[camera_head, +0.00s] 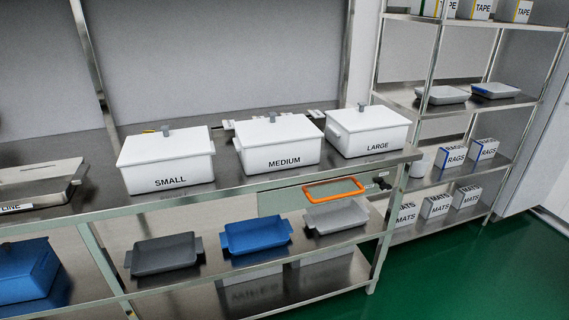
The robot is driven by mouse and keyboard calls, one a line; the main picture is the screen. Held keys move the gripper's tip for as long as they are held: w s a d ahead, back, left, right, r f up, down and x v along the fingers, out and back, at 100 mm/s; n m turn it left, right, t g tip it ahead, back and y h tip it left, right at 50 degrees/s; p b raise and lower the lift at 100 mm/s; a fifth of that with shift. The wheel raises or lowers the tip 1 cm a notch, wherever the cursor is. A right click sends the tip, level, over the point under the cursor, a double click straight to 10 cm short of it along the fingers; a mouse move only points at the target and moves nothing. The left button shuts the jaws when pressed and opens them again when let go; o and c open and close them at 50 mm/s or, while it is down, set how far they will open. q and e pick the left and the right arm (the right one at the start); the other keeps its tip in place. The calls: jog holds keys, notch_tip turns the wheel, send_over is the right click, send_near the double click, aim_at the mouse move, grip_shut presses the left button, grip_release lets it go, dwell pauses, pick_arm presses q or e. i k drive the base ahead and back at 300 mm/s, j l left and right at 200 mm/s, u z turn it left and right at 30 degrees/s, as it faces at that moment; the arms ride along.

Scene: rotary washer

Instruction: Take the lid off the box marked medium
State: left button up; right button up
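The white box marked MEDIUM (284,155) stands on the metal bench, in the middle of a row of three lidded boxes. Its white lid (290,128) is on, with a small grey knob (272,117) on top. The box marked SMALL (170,172) is to its left and the box marked LARGE (372,142) is to its right, both with lids on. Neither of my grippers shows in the head view.
The metal bench (110,198) has little free room in front of the boxes. An orange-rimmed frame (334,180) is at the bench front. Grey and blue trays (257,236) sit on the lower shelf. A shelving rack (470,105) stands right; green floor (470,270) is clear.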

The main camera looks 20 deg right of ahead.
aim_at(274, 129)
jog(key=i+z, duration=0.25)
jog(key=i, duration=0.35)
jog(key=i+j+z, duration=0.1)
jog(key=i+z, duration=0.15)
jog(key=i, duration=0.35)
